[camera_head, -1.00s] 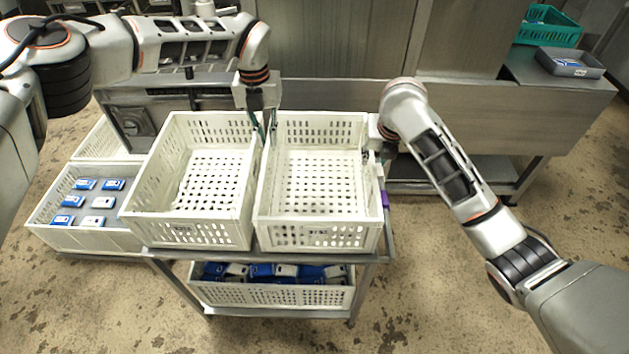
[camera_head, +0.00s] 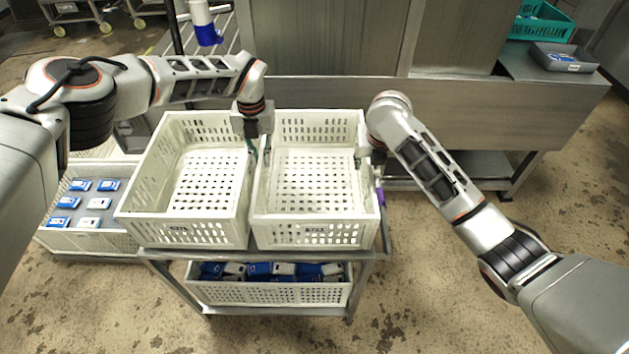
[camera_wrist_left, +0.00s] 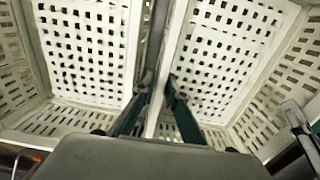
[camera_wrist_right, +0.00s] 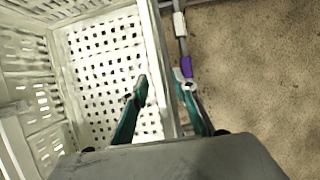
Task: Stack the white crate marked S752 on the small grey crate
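Two white crates stand side by side on a metal cart. The right one (camera_head: 315,232) has a small front marking that looks like S752; the left one (camera_head: 180,233) has a marking I cannot read clearly. Both look empty. My left gripper (camera_head: 259,152) is open astride the right crate's left wall, one finger in the gap between crates, also seen in the left wrist view (camera_wrist_left: 158,92). My right gripper (camera_head: 368,158) is open astride that crate's right wall, also seen in the right wrist view (camera_wrist_right: 162,84). The small grey crate (camera_head: 572,67) sits on a metal table at far right.
A green crate (camera_head: 535,32) stands behind the grey crate. A white crate of blue and white packs (camera_head: 90,240) stands at left; another (camera_head: 270,293) is on the cart's lower shelf. A purple-handled part (camera_head: 380,197) is beside the right crate. Floor at right is clear.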

